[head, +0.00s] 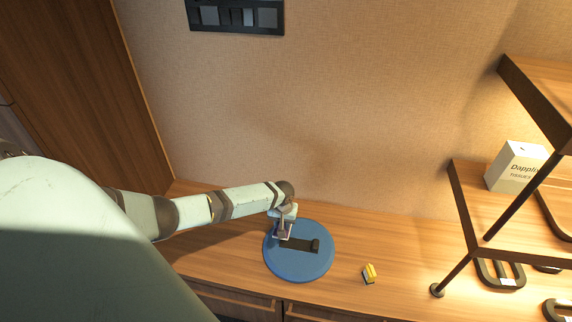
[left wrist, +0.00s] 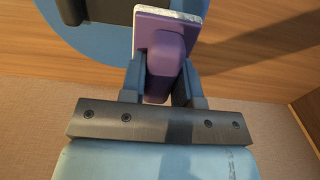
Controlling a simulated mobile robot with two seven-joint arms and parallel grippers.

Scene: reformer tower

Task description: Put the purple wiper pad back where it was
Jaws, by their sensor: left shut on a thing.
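The purple wiper pad (left wrist: 165,50) has a purple handle and a pale, whitish layer along its far edge. In the head view my left gripper (head: 284,228) is over the back-left part of a round blue disc (head: 296,270) on the wooden counter. The pad is small and mostly hidden there. A black bar-shaped piece (head: 300,245) lies on the disc just right of the gripper. I cannot tell whether the pad touches the disc. My right gripper is not in view.
A small yellow block (head: 369,273) sits on the counter right of the disc. A shelf unit with dark posts (head: 463,210) stands at the right, holding a tissue box (head: 515,166). Dark handled items (head: 497,275) lie below it. The counter (head: 385,235) between disc and shelf is mostly clear.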

